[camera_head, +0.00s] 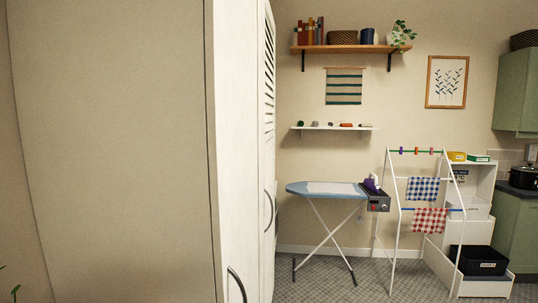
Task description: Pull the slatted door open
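The slatted door (267,155) is on the white front of a tall cabinet, left of centre, seen at a very steep angle. Its dark slats (269,75) show in the upper part. A dark curved handle (269,211) sits lower on it. A second dark curved handle (237,284) shows on the nearer plain white front (234,130), cut by the bottom edge. I cannot tell for sure whether the slatted door stands fully shut. My gripper is not in view.
The cabinet's broad beige side (110,150) fills the left. An ironing board (325,189) stands to the right of the door, then a white drying rack (396,225) with checked cloths and a white shelf unit (480,180). Patterned floor (325,282) shows below the board.

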